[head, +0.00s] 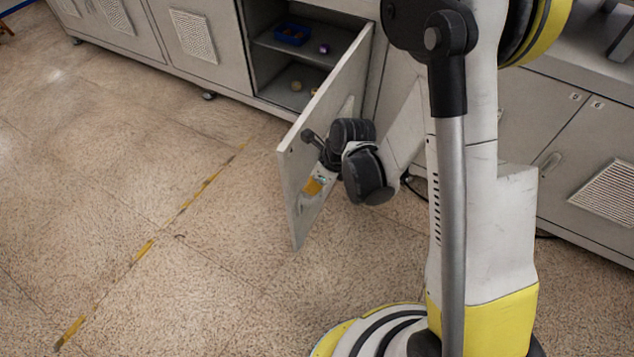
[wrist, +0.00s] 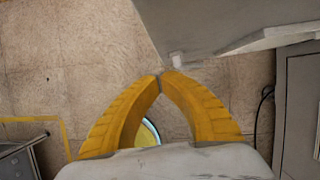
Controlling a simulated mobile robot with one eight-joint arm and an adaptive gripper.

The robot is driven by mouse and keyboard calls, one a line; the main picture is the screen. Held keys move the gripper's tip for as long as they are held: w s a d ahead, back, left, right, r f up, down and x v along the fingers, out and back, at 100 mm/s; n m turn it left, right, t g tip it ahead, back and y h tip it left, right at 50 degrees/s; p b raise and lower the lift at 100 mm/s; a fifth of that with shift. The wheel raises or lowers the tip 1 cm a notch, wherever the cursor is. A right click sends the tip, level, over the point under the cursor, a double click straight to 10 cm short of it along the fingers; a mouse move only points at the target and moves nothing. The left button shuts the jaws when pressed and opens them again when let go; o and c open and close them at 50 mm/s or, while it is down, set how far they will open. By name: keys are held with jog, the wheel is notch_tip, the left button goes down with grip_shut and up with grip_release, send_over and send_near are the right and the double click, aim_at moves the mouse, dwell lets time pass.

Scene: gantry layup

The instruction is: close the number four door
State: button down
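The open cabinet door (head: 296,200) stands swung out from the grey cabinet row in the head view. No number can be read on it. My gripper (head: 313,186) is low beside the door's right-hand face, close to its free edge. In the wrist view the yellow fingers of my gripper (wrist: 161,74) meet at their tips, with nothing visible between them. A grey panel (wrist: 200,25), apparently the door, lies just beyond the tips, with a small white piece near them. I cannot tell whether the fingers touch it.
The open compartment holds a blue bin (head: 291,34) and several small items. Closed doors marked 5 and 6 (head: 597,140) are at the right. The floor left of the door is clear, crossed by a worn yellow line (head: 146,249). A dark cable (wrist: 262,105) hangs at right.

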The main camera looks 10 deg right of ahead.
jog(key=shift+w+a+f+b, duration=0.25)
jog(key=shift+w+a, duration=0.35)
jog(key=shift+a, duration=0.35)
jog(key=shift+w+a+f+b, duration=0.15)
jog(key=shift+w+a+f, duration=0.15)
jog(key=shift+w+a, duration=0.45)
jog(key=shift+s+a, duration=0.15)
jog(key=shift+a, duration=0.05)
